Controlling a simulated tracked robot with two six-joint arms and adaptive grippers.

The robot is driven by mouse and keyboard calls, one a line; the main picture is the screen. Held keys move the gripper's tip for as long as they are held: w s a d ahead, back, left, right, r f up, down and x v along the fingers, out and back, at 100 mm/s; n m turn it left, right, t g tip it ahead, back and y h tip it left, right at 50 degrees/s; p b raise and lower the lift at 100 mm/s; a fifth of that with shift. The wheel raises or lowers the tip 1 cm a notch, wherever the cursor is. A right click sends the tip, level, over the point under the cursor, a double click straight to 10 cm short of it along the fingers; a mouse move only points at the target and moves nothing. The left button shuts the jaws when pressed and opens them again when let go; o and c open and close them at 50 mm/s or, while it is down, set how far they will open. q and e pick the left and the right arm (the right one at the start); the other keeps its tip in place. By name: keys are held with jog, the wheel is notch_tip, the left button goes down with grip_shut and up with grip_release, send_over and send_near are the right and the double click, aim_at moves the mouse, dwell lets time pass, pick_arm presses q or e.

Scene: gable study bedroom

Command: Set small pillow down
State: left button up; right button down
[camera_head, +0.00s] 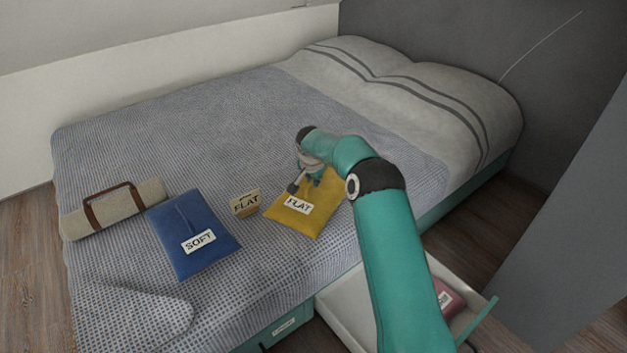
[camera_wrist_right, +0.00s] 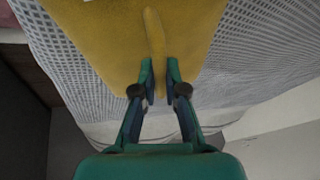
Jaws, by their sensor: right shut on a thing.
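The small yellow pillow (camera_head: 309,222) has a white label reading FLAT and is over the blue-grey knitted bedspread near the bed's front edge. My right gripper (camera_head: 304,182) is shut on its far part. In the right wrist view the fingers (camera_wrist_right: 160,68) pinch a raised fold of the yellow pillow (camera_wrist_right: 110,35). I cannot tell whether the pillow rests fully on the bedspread or is slightly above it. My left gripper is not in view.
A blue pillow labelled SOFT (camera_head: 193,235) lies to the left. A beige roll with brown handles (camera_head: 115,209) lies further left. An open drawer (camera_head: 343,306) below my arm holds a pink item (camera_head: 447,297).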

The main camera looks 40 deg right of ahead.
jog(key=c, duration=1.2)
grip_release()
jog(key=shift+r, duration=0.15)
jog(key=p+v, duration=0.2)
jog(key=v, duration=1)
